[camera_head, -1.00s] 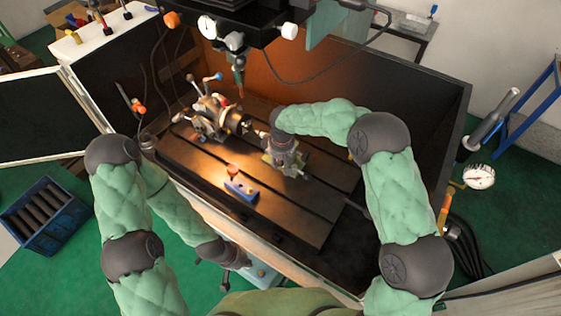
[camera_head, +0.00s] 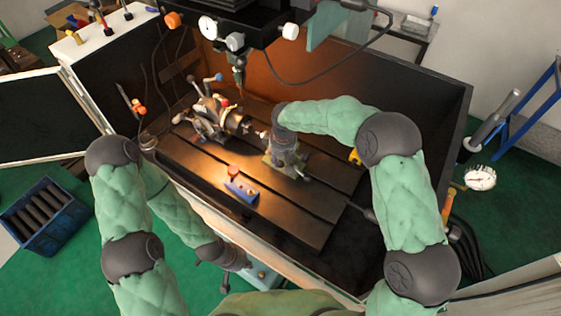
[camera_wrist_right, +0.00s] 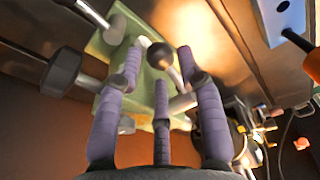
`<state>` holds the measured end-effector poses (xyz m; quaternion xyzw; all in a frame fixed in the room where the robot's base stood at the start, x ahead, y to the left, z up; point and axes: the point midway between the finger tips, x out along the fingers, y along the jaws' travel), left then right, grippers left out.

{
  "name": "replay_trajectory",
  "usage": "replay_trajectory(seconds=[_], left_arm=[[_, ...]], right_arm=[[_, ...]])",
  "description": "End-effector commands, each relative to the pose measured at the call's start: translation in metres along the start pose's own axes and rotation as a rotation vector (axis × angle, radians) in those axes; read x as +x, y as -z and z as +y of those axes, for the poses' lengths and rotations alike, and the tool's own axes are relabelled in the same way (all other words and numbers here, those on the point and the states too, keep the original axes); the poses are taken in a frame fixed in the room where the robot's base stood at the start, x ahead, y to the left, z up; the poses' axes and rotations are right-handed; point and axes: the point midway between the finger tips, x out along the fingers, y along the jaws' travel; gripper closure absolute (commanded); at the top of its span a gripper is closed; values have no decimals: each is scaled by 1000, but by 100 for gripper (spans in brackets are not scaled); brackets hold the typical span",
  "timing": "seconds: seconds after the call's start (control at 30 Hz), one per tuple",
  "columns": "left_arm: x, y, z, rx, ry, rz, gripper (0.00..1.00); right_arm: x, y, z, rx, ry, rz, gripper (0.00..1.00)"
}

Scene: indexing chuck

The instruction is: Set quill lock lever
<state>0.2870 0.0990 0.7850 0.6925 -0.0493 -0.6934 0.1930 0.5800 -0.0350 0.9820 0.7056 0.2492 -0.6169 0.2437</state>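The green tailstock block (camera_head: 285,160) stands on the slotted machine table, partly hidden by my right gripper (camera_head: 292,170). In the right wrist view the pale green tailstock (camera_wrist_right: 128,92) fills the upper middle. A lever with a dark ball knob (camera_wrist_right: 160,55) shows between the tips of my right gripper (camera_wrist_right: 160,64). Its purple fingers are spread apart, and I cannot tell whether any touches the knob. A larger dark knob (camera_wrist_right: 62,72) sits to the left. My left gripper (camera_head: 225,272) hangs low in front of the machine, away from the tailstock; its fingers are too small to judge.
The chuck unit (camera_head: 213,118) stands left of the tailstock. A blue block with a red knob (camera_head: 241,190) sits on the table front. The machine head (camera_head: 235,22) hangs above, and dark enclosure walls (camera_head: 420,95) surround the table. The table's front right is clear.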

Motion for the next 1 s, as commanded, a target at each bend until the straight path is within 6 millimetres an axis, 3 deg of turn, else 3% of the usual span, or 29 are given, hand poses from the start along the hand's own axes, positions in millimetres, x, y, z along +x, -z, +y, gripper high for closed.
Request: replay_trajectory(seconds=[0.2,0.4,0.6,0.9,1.0], left_arm=[[0,0,0,0,0,0,100],[0,0,0,0,0,0,100],[0,0,0,0,0,0,100],[0,0,0,0,0,0,100],[-1,0,0,0,0,0,100]], right_arm=[[-46,1,0,1,-1,3,62],[-78,0,0,0,-1,2,62],[-93,0,0,0,1,0,62],[-95,0,0,1,1,-1,62],[-94,-2,5,3,-7,4,90]])
